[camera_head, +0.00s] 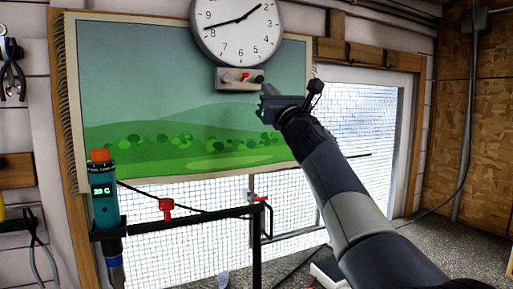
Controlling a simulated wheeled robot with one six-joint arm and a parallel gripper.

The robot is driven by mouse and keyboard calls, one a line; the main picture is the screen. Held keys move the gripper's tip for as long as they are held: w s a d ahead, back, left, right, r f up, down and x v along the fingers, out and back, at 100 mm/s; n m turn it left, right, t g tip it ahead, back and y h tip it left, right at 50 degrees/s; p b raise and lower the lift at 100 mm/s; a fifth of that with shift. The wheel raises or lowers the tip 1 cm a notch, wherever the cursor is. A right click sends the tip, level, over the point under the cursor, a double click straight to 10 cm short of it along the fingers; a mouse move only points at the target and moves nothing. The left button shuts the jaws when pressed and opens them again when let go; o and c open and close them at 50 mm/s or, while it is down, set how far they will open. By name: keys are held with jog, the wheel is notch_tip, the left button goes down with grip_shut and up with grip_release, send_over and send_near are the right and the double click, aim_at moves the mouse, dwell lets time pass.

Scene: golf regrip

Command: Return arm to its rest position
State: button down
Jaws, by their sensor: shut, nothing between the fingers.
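My arm (350,205) reaches up from the lower right of the head view toward the middle of the picture. My gripper (267,101) is at its end, shut and empty. In the picture it lies in front of the landscape tapestry, just below a small grey control box (227,79). I cannot tell how far it is from the wall.
A black stand (190,222) with a red clamp (166,207) and a teal bottle (104,198) with an orange cap stands at lower left. White netting (190,255) hangs behind. Pliers (12,65) hang far left.

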jog(key=w+a+f+p, duration=0.2)
jog(key=w, duration=0.4)
jog(key=w+a+f+t+p, duration=0.1)
jog(key=w+a+f+p, duration=0.2)
jog(key=w, duration=0.4)
jog(key=shift+w+a+t+y, duration=0.3)
jog(key=shift+a, duration=0.05)
jog(key=shift+r+p, duration=0.2)
jog(key=shift+p, duration=0.15)
